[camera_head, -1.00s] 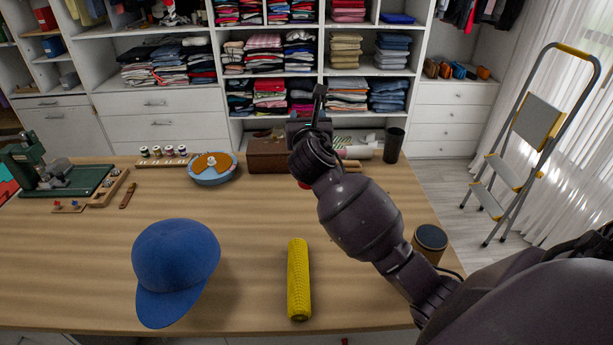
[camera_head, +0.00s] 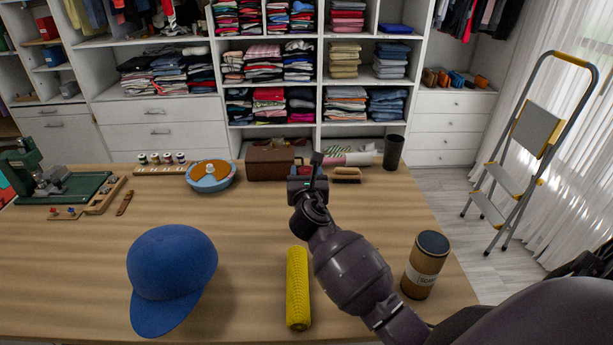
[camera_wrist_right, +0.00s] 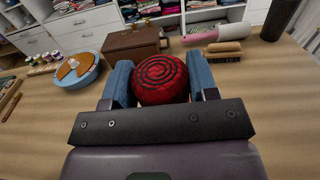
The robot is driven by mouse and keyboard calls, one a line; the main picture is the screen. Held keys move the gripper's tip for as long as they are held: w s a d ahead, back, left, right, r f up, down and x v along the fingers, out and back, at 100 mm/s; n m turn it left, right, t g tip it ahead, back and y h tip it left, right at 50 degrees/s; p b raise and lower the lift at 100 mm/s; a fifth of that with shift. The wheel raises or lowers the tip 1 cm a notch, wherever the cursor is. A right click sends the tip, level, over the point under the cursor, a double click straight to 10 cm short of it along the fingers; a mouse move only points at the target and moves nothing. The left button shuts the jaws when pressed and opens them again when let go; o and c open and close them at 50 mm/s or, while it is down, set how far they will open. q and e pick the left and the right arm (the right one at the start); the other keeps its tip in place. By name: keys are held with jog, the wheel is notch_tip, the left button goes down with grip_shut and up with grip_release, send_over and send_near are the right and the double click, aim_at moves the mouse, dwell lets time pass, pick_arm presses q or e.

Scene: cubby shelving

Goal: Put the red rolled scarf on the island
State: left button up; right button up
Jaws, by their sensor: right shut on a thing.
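The red rolled scarf (camera_wrist_right: 160,79) shows a red and black spiral end in the right wrist view. My right gripper (camera_wrist_right: 160,84) is shut on it, with a blue-grey pad at each side. In the head view my right gripper (camera_head: 310,172) is over the wooden island (camera_head: 225,245), around its middle and towards the back, and the scarf is hidden behind it. I cannot tell whether the scarf touches the island top. My left gripper is not in view.
A blue cap (camera_head: 172,278) and a yellow roll (camera_head: 297,288) lie at the island's front. A labelled canister (camera_head: 425,265) stands at right. A brown box (camera_head: 270,163), brush (camera_head: 346,175), dark cup (camera_head: 393,152) and blue round tin (camera_head: 211,176) line the back.

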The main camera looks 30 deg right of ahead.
jog(key=shift+f, duration=0.1)
jog(key=o, duration=1.2)
jog(key=shift+o, duration=0.2)
jog(key=v, duration=1.2)
